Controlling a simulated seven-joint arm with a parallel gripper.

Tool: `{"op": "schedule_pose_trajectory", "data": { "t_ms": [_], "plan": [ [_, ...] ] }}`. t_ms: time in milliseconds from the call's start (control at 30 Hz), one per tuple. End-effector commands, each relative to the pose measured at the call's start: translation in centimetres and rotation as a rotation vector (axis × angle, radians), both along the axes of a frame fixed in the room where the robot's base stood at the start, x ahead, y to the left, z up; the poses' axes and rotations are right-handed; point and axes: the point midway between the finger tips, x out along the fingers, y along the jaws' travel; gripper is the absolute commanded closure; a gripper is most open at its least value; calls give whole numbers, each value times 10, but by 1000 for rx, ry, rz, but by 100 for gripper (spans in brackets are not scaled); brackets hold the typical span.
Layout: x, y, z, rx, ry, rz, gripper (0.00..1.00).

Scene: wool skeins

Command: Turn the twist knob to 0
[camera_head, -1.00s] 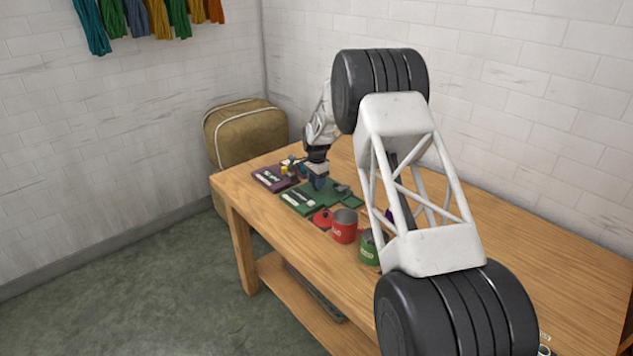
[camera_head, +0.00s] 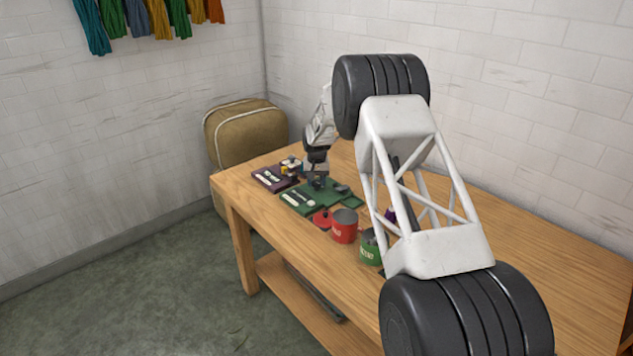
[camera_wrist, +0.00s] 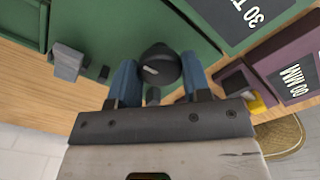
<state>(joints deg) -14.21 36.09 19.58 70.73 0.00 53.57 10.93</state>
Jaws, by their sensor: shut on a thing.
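The twist knob (camera_wrist: 160,66) is dark and round with a pale pointer mark, on a green panel (camera_wrist: 100,22). In the wrist view it lies between the two blue fingers of my gripper (camera_wrist: 159,79), one finger on each side. My gripper is shut on it. In the head view my gripper (camera_head: 317,177) is down at the green panel (camera_head: 290,199) on the table, and the knob is too small and covered to make out there. The panel has a white label. I cannot read a 0 or any scale around the knob.
A purple panel (camera_head: 266,181) with a yellow part stands beside the green one. A grey block (camera_wrist: 67,62) stands on the green panel. A red can (camera_head: 344,232) and a green can (camera_head: 368,250) stand nearer on the wooden table (camera_head: 570,250). A brown bag (camera_head: 235,137) is behind.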

Motion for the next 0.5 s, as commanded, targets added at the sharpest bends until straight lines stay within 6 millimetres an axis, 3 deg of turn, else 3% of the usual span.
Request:
{"op": "schedule_pose_trajectory", "data": {
  "t_ms": [500],
  "plan": [
    [-1,0,-1,0,2,490,80]
  ]
}}
